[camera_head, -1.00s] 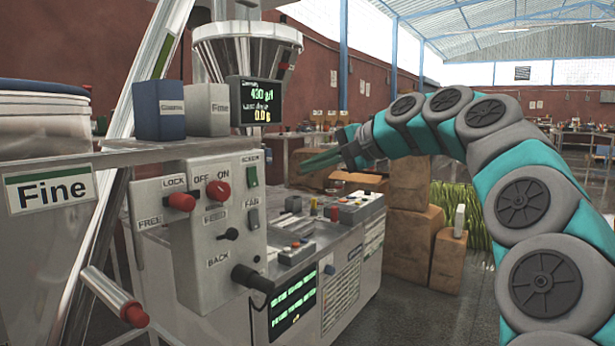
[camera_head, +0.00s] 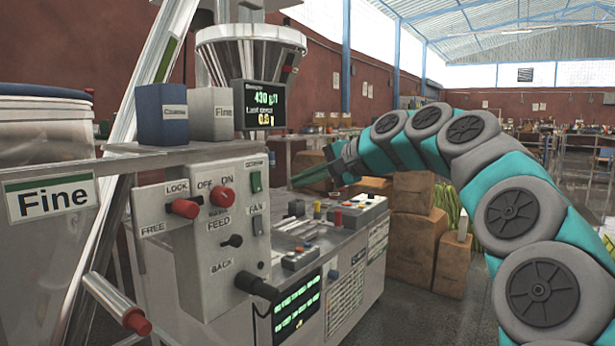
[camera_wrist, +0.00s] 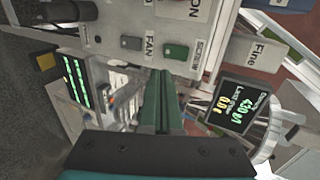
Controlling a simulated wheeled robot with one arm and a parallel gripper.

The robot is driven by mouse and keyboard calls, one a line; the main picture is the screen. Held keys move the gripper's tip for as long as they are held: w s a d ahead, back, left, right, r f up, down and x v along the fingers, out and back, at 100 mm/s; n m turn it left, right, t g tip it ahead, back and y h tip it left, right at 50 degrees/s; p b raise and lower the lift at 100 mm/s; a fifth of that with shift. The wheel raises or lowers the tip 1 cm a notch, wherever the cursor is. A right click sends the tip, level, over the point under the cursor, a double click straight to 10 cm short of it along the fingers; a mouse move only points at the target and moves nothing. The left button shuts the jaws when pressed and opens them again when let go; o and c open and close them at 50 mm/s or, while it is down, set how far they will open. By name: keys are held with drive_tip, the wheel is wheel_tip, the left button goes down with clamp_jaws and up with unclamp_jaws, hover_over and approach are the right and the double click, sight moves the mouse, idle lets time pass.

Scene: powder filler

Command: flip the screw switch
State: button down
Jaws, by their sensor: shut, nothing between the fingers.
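The screw switch (camera_head: 256,181) is a green rocker under the SCREW label on the grey control panel (camera_head: 207,272). It also shows in the wrist view (camera_wrist: 175,51), rotated, just beyond my fingertips. My gripper (camera_head: 293,183) is shut and empty, its green fingers pointing left toward the panel. A gap separates the fingertips from the switch in the head view. In the wrist view the closed fingers (camera_wrist: 158,75) point up toward the switch, slightly to its left. The grey FAN switch (camera_head: 257,225) sits below the screw switch.
A red OFF/ON knob (camera_head: 221,196), a red LOCK/FREE knob (camera_head: 184,208) and a black lever (camera_head: 233,241) are on the panel. A black handle (camera_head: 255,283) juts out low. The display (camera_head: 259,104) and steel hopper (camera_head: 250,50) stand above.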

sight(259, 190)
drive_tip(key=x, duration=0.8)
drive_tip(key=shift+w+a+r+p, duration=0.2)
drive_tip(key=shift+w+a+p, duration=0.1)
drive_tip(key=shift+a+p, duration=0.15)
drive_tip(key=shift+w+a, duration=0.3)
drive_tip(key=shift+a, duration=0.1)
drive_tip(key=shift+f, duration=0.1)
drive_tip(key=shift+w+a+f+b, duration=0.1)
drive_tip(key=shift+a+f+b, duration=0.1)
drive_tip(key=shift+b, duration=0.2)
drive_tip(key=shift+r, duration=0.25)
